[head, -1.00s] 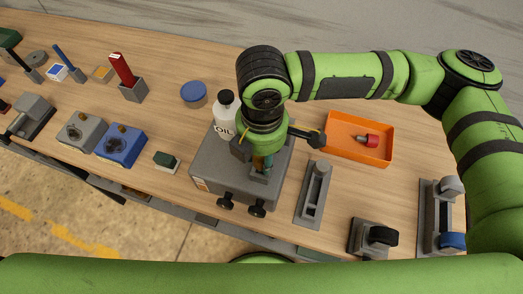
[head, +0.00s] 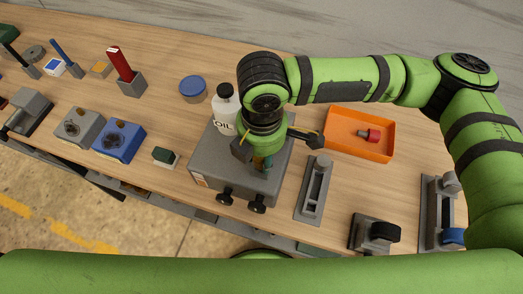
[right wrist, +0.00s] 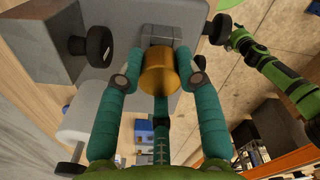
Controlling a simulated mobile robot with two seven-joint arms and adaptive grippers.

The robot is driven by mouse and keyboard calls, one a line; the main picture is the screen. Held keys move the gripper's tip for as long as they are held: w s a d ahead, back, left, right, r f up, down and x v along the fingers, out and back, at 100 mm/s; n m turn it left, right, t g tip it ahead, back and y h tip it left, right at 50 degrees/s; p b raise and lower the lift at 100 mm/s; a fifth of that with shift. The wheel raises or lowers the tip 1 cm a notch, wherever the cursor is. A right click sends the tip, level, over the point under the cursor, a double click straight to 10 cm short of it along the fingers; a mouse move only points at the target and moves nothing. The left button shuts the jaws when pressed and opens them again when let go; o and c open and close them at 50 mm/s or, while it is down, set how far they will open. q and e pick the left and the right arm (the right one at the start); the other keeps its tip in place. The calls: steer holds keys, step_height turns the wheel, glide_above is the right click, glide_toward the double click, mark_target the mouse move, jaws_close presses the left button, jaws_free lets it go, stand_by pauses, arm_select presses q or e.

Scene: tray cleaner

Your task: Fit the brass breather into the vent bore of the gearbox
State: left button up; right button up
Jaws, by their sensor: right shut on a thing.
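The gearbox appears to be the large grey box (head: 208,165) with black knobs on its front, in the middle of the bench in the head view. My right gripper (head: 263,162) is over the right part of its top, pointing down. In the right wrist view its teal fingers (right wrist: 160,77) are shut on the brass breather (right wrist: 159,72), a smooth gold cylinder seen between the fingertips. A grey surface lies beyond it. The vent bore is hidden, and I cannot tell whether the breather touches the gearbox. My left gripper is not in view.
A white oil bottle (head: 224,112) stands close behind and left of the gripper. An orange tray (head: 340,151) with a red part is at right, and a grey slotted stand (head: 314,190) is right of the gearbox. Grey (head: 78,128) and blue (head: 118,142) blocks sit left.

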steer(key=shift+f, duration=0.55)
steer(key=o, duration=1.2)
step_height(320, 180, up, 12)
steer(key=shift+r, duration=0.1)
steer(key=shift+s, duration=0.1)
